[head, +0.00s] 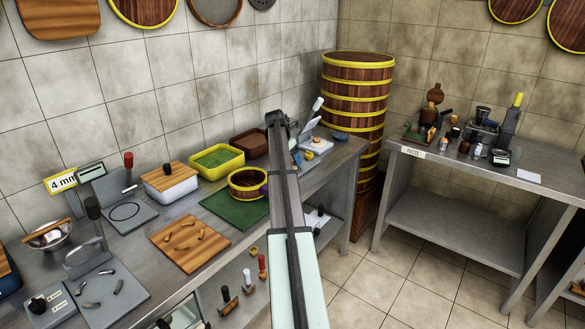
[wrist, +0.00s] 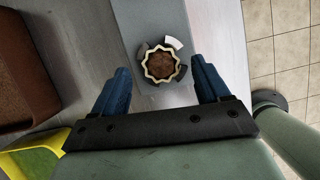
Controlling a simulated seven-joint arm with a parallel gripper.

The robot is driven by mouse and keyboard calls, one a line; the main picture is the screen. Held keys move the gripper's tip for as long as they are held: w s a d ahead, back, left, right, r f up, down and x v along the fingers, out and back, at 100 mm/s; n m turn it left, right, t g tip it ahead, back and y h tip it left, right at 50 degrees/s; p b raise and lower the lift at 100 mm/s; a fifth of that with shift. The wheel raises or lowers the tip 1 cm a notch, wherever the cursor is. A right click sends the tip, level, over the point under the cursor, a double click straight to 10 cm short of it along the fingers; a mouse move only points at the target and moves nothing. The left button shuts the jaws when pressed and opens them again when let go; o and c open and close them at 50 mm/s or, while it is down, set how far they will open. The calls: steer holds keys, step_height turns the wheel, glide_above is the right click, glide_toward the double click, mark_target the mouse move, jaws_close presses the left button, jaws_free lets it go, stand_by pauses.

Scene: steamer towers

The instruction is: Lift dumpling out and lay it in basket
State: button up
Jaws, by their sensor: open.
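In the wrist view a round brown piece with a scalloped cream rim, which looks like the dumpling (wrist: 160,65), sits on a grey block with dark and white segments around it. My gripper (wrist: 160,80) is open, its two blue fingers apart on either side of it with nothing held. I cannot tell how far above it the fingers are. The basket (head: 248,184), round, dark wood with yellow bands, stands on a green mat (head: 229,206).
A brown tray (head: 250,143) and a yellow tray (head: 217,160) stand left of my arm; both edge into the wrist view. A tall stack of steamers (head: 355,110) rises behind the counter end. A wooden board (head: 189,241) bears several small pieces.

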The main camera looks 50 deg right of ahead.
steer(key=shift+x, duration=1.4)
steer(key=shift+r, duration=0.1)
steer(key=c, duration=1)
steer(key=shift+c, duration=0.2)
step_height(320, 180, up, 10)
